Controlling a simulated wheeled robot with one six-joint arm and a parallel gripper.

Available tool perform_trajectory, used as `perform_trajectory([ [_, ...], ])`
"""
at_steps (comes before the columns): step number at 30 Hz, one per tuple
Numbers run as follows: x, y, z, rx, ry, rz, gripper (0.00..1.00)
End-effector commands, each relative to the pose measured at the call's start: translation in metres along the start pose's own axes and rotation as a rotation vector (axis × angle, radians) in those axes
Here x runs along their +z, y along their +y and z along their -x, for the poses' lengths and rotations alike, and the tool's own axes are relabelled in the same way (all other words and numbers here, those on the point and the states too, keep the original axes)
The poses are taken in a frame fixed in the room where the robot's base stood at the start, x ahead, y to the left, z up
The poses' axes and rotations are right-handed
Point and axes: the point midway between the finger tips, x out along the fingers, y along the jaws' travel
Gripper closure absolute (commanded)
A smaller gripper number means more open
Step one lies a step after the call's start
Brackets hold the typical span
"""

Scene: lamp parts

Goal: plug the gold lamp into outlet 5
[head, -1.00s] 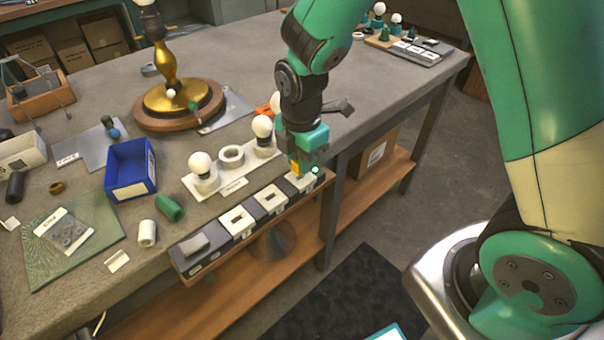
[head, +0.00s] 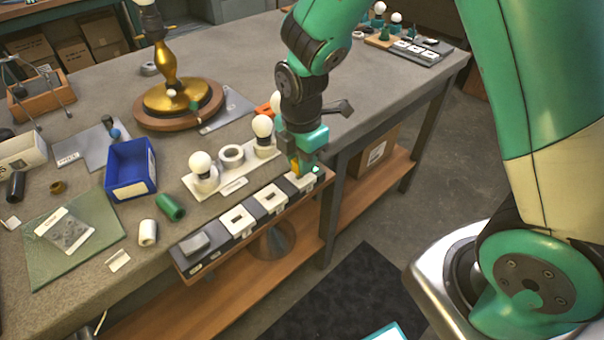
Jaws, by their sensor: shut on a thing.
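The gold lamp (head: 172,94) stands upright on a round wooden base at the left of the bench, with a white bulb on top. A dark power strip (head: 219,228) with several white outlet plates runs along the bench's front edge. My gripper (head: 301,171) points down at the strip's right end, over the last white plate (head: 303,183). It is shut on a small yellow piece (head: 294,168), probably the plug; the jaws mostly hide it. Whether its prongs are in the outlet cannot be seen. A small green light shows beside the jaws. I cannot read the outlet numbers.
A white holder with bulbs (head: 234,187) lies just behind the strip. Another strip (head: 414,50) sits at the far right corner.

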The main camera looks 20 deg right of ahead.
Motion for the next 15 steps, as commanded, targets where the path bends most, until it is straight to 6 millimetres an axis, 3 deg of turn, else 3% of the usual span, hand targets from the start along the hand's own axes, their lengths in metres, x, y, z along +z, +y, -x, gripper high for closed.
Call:
perform_trajectory([
  [15,0.0000,0.0000,-0.0101,0.000,0.000,0.000,1.00],
])
